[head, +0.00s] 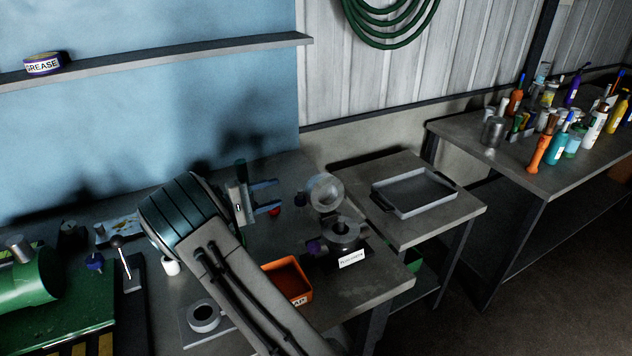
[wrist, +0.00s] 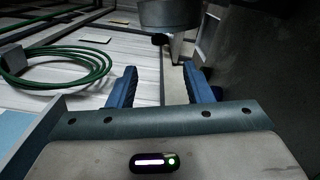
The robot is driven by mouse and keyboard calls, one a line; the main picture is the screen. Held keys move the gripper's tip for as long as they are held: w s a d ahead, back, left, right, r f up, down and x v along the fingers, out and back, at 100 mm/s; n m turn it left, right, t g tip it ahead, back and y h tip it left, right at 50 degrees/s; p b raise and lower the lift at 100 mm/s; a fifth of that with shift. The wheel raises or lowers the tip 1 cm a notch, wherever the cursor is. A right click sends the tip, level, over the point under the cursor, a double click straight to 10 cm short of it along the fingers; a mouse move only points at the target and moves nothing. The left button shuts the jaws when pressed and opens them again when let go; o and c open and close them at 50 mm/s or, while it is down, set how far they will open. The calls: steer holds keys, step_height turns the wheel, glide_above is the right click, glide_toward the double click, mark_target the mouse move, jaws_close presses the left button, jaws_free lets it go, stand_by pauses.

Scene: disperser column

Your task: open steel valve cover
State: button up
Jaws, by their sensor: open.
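A round steel cover (head: 325,191) stands raised behind a dark cylindrical body (head: 343,236) with a white label on the bench, in the head view. A small dark knob (head: 300,198) is at its left edge. My gripper (head: 276,196) is left of the cover, its blue fingers spread and pointing at it, with nothing between them. In the wrist view the gripper (wrist: 160,72) is open, and a grey round metal part (wrist: 170,12) with a black knob (wrist: 160,39) is beyond the fingertips. I cannot tell whether this part is the cover.
A red ball (head: 274,211) shows by my fingers. A low table with a grey tray (head: 413,191) stands right. Bottles crowd the far-right table (head: 480,152). A green hose (head: 390,22) hangs on the wall.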

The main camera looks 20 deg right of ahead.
mark_target(316, 180)
steer(key=d+p, duration=0.1)
steer(key=d, duration=0.3)
steer(key=d+p, duration=0.2)
steer(key=d, duration=0.3)
steer(key=d+p, duration=0.1)
steer(key=d, duration=0.3)
steer(key=shift+w+d, duration=0.3)
steer(key=shift+d, duration=0.1)
jaws_close()
steer(key=shift+f, duration=0.1)
